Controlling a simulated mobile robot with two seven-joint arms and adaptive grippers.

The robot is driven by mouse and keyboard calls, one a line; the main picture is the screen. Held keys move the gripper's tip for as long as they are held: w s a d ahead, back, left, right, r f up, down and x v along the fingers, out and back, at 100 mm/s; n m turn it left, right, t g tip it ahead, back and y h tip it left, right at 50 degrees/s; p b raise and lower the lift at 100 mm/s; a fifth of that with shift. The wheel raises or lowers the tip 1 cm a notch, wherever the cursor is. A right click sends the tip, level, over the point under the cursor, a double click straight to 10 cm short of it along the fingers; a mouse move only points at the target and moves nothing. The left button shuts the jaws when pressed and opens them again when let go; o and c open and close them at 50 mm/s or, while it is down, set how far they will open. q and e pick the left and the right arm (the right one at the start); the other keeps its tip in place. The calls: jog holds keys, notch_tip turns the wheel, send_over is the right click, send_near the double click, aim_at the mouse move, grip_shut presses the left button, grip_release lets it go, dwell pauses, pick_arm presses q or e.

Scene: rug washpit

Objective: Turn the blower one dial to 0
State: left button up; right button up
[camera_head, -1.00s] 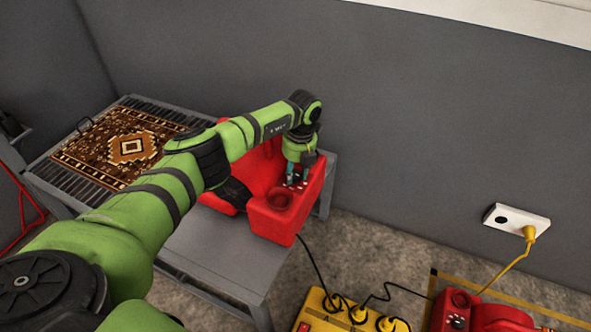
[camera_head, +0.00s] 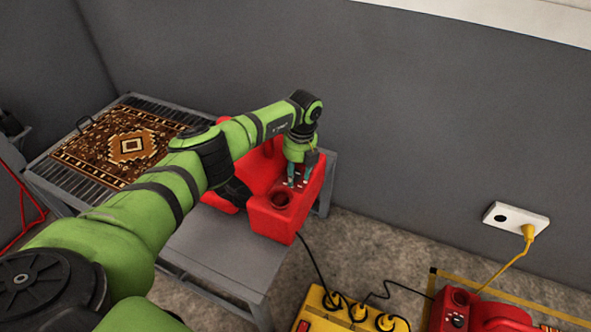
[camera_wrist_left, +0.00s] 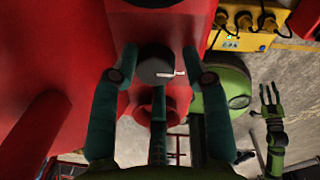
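A red blower (camera_head: 272,220) stands on the grey metal table. In the left wrist view its black round dial (camera_wrist_left: 155,63) has a white pointer mark running toward the picture's right. My left gripper (camera_head: 298,183) reaches down to the blower's panel. In the left wrist view its teal fingers (camera_wrist_left: 160,52) stand on both sides of the dial, open, with a small gap seeming to show at each side. The scale marks around the dial cannot be read. My right gripper (camera_wrist_left: 268,98) shows at the right of the wrist view, its fingers spread.
A patterned rug (camera_head: 130,145) lies on the slatted table part at left. A second red blower (camera_head: 485,316) is on the floor at lower right. A yellow socket box (camera_head: 350,316) with cables stands near the table. A wall outlet (camera_head: 515,218) holds a yellow plug.

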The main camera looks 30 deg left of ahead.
aim_at(300, 174)
pick_arm(q)
jog(key=shift+w+r, duration=0.1)
jog(key=shift+r, duration=0.45)
notch_tip(300, 174, up, 11)
jog(key=shift+w+d, duration=0.2)
jog(key=shift+d, duration=0.25)
